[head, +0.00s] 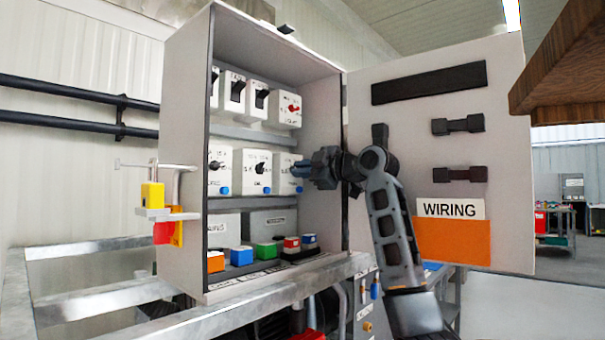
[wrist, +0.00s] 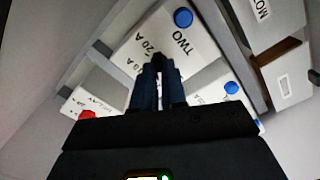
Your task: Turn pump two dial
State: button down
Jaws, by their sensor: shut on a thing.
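The white box marked TWO (wrist: 150,35) fills the upper middle of the wrist view, with "20 A" printed on it and a blue button (wrist: 183,18) near its far edge. In the head view, it appears to be the right box (head: 283,161) of the middle row in the open cabinet. My gripper (head: 297,171) reaches in from the right, its fingers at the face of that box. In the wrist view, my gripper (wrist: 158,68) is shut on the box's dark dial (wrist: 158,60). The dial is mostly hidden between the fingers, so its setting cannot be read.
The cabinet door (head: 405,130) stands open at right, behind my arm, with an orange WIRING pocket (head: 453,241). Switch boxes (head: 284,109) sit on the shelf above, and coloured buttons (head: 266,249) below. A wooden edge (head: 560,60) hangs at upper right.

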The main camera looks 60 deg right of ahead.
jog(key=shift+f, duration=0.1)
dwell(0.3)
jog(key=c, duration=1.2)
grip_release()
jog(key=shift+s, duration=0.1)
jog(key=v, duration=0.7)
jog(key=shift+s, duration=0.3)
jog(key=shift+o, duration=0.4)
